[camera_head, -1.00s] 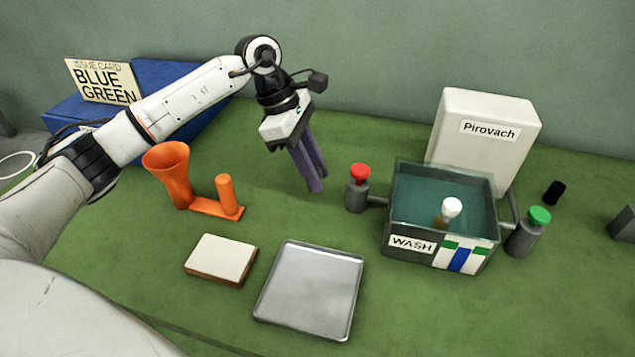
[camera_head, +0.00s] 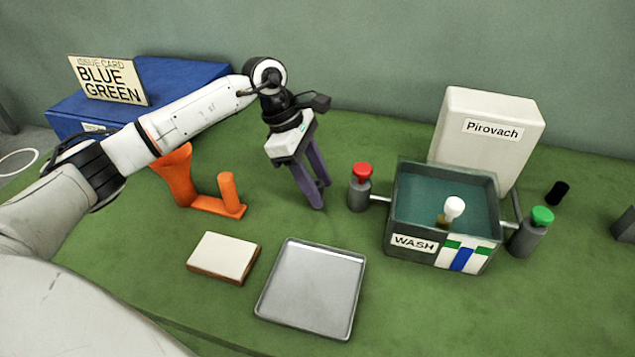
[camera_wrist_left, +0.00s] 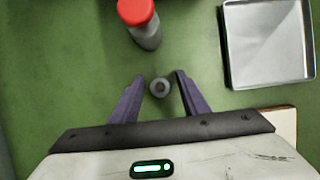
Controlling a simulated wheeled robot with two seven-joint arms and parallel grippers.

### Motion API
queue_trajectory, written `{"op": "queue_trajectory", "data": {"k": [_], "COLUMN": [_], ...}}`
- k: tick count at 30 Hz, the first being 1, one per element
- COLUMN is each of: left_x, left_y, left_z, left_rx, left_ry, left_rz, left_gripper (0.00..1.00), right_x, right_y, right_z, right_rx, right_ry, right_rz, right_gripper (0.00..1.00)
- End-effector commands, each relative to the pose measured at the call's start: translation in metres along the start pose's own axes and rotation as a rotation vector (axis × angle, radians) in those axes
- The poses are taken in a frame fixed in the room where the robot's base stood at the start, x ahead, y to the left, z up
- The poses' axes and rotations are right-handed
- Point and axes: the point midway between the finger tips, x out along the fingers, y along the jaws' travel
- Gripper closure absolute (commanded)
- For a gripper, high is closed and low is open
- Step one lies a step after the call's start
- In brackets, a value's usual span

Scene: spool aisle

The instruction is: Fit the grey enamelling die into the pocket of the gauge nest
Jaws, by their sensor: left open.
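My left gripper (camera_head: 321,195) is open and points down over the green table, left of the red-capped bottle. In the left wrist view a small grey round piece with a dark centre, likely the enamelling die (camera_wrist_left: 160,87), lies between the two spread purple fingers (camera_wrist_left: 159,76). It seems apart from both fingers. In the head view I cannot make this piece out; the fingers may hide it. I cannot identify the gauge nest or its pocket in either view. My right gripper is not in view.
A red-capped bottle (camera_head: 360,189) stands close right of the gripper, beside the WASH basin (camera_head: 412,245). An orange stand (camera_head: 205,204) is at left. A metal tray (camera_head: 310,290) and a white-topped block (camera_head: 222,257) lie in front. A white Pirovach box (camera_head: 485,155) stands behind.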

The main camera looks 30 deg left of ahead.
Motion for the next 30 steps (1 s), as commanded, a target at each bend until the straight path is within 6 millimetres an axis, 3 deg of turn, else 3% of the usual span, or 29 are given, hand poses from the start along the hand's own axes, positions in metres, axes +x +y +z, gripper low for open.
{"op": "queue_trajectory", "data": {"k": [7, 21, 26, 30], "left_x": [-0.017, -0.109, -0.12, -0.115], "left_y": [0.001, 0.001, 0.0, -0.001], "left_z": [0.001, 0.002, 0.002, 0.007], "left_rx": [0.0, 0.0, 0.014, 0.177], "left_ry": [0.0, -0.001, 0.003, 0.045], "left_rz": [0.004, 0.002, -0.001, -0.017], "left_gripper": [0.59, 0.59, 0.55, 0.55], "right_x": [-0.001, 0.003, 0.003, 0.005], "right_y": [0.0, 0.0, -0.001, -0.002], "right_z": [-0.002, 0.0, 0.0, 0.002], "right_rx": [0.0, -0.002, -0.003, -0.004], "right_ry": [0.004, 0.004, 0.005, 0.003], "right_rz": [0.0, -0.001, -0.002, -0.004], "right_gripper": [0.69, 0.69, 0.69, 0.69]}}
